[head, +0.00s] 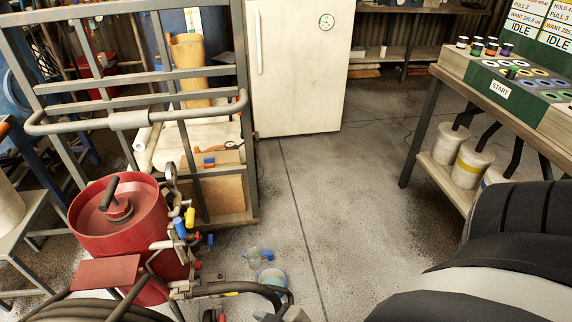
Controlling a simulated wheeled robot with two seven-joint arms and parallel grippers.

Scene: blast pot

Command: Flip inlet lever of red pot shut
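The red pot (122,228) stands upright at the lower left, with a dark handle and a round fitting on its top. Pipe fittings run down its right side. A blue-handled lever (179,227) and a yellow-handled lever (190,217) stick up there, close together. A small red part (197,265) shows lower on the same side. I cannot tell which handle is the inlet lever or whether it is open. Neither gripper is in view.
A grey metal rail frame (130,119) stands behind the pot. The bench (432,175) with a START panel is at right. Middle floor (345,190) is clear.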

